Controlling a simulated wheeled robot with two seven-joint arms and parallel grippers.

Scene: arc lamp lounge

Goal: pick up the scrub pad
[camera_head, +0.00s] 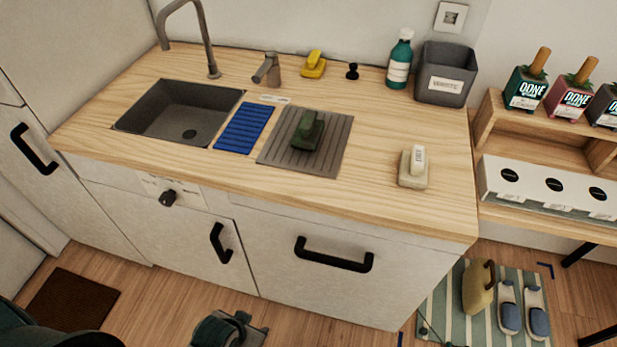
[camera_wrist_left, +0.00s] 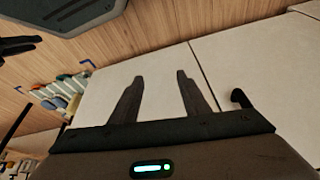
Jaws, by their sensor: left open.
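A dark green block with a raised grip (camera_head: 307,132), which looks like the scrub pad, sits on the grey ribbed mat (camera_head: 273,153) on the counter. A yellow handled item (camera_head: 313,65) stands at the back, and a beige block with a white labelled grip (camera_head: 413,172) sits at the right. My left gripper (camera_head: 238,326) is low in front of the cabinets, well below and apart from them all. In the left wrist view its two fingers (camera_wrist_left: 160,95) are spread with nothing between them. A dark pronged part at that view's left edge may be my right gripper (camera_wrist_left: 20,44).
The wooden counter (camera_head: 385,215) has a sink (camera_head: 165,110), a tap and a blue ribbed mat (camera_head: 243,130) at left. A green bottle (camera_head: 399,62) and grey bin (camera_head: 446,75) stand at the back right. Cabinet handles (camera_head: 333,257) stick out in front.

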